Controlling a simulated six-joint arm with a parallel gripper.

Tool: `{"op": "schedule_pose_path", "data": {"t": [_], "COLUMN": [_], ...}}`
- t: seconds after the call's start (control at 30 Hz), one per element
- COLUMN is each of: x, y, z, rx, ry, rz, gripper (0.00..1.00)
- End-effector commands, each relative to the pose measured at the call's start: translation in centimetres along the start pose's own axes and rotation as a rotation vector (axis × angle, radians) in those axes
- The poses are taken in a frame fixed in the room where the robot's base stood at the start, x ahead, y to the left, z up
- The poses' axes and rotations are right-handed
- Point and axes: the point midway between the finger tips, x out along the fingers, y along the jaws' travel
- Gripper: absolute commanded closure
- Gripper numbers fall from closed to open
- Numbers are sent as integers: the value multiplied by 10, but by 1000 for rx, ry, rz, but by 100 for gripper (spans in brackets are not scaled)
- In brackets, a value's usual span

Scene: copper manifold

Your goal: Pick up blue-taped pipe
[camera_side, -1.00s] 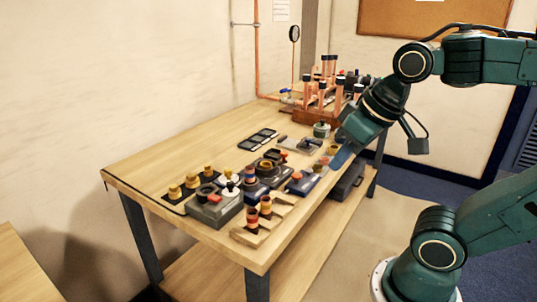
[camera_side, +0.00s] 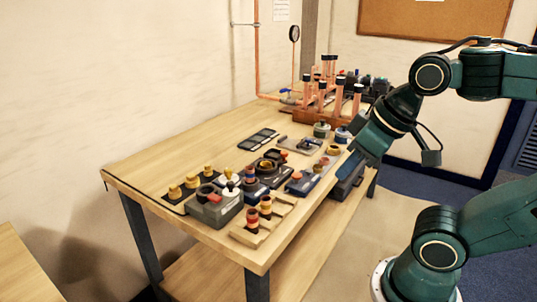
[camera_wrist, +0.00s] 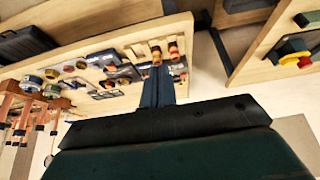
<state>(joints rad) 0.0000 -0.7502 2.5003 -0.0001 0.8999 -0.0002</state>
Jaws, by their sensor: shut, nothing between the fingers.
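My gripper (camera_side: 345,172) hangs beside the right edge of the workbench. In the wrist view its two dark blue fingers (camera_wrist: 158,72) are together with nothing between them. Short copper-coloured pieces with red and yellow bands (camera_side: 266,206) stand in a wooden holder at the front corner of the bench; they also show beyond the fingertips in the wrist view (camera_wrist: 174,50). A short upright piece with dark blue and orange parts (camera_side: 250,177) stands behind them. I cannot tell for certain which piece is the blue-taped pipe.
The copper manifold (camera_side: 318,115) stands at the bench's far end. A grey box with knobs (camera_side: 215,208), brass fittings (camera_side: 190,181) and small trays crowd the near half. The bench top (camera_side: 180,150) is clear towards the wall. A dark case (camera_side: 347,185) sits below.

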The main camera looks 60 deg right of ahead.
Motion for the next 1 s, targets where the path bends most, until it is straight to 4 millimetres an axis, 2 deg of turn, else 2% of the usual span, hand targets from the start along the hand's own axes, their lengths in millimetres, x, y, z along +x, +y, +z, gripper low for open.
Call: {"op": "schedule_pose_path", "data": {"t": [0.37, 0.63, 1.0], "x": [0, 0, 0], "y": [0, 0, 0], "z": [0, 0, -3], "rx": [0, 0, 11], "ry": [0, 0, -3], "rz": [0, 0, 1], "gripper": [100, 50, 50]}}
